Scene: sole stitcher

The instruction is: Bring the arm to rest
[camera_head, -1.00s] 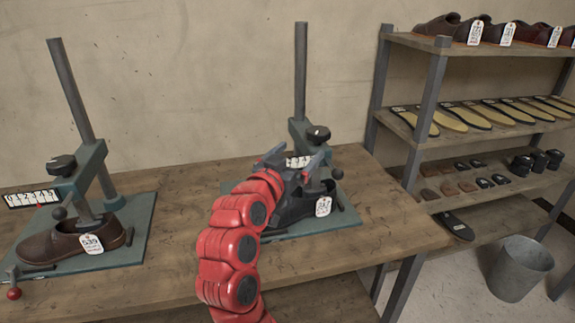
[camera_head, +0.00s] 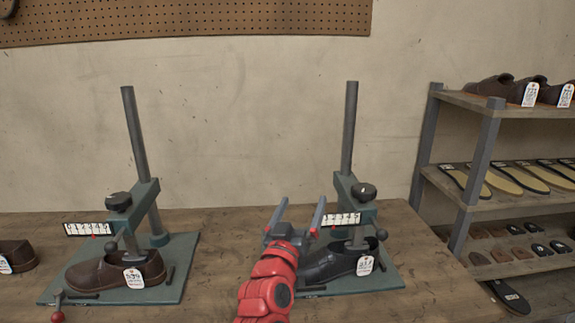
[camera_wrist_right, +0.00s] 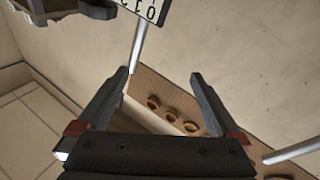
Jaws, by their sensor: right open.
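My right gripper (camera_head: 298,215) is at the end of a red arm in the head view. It is raised, with its two fingers apart and nothing between them. It is in front of and left of the right stitcher's post, just left of its white numbered scale (camera_head: 341,219). In the right wrist view the fingers (camera_wrist_right: 165,95) are spread wide and empty. A black shoe (camera_head: 328,262) with a white tag sits in the right stitcher (camera_head: 352,190), right of my arm. My left gripper is not in view.
The left stitcher (camera_head: 144,195) holds a brown shoe (camera_head: 100,273) on a green base. Another brown shoe (camera_head: 18,255) is at the left edge. A shelf rack (camera_head: 480,170) with shoes and soles stands at right. A pegboard (camera_head: 200,20) hangs on the wall.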

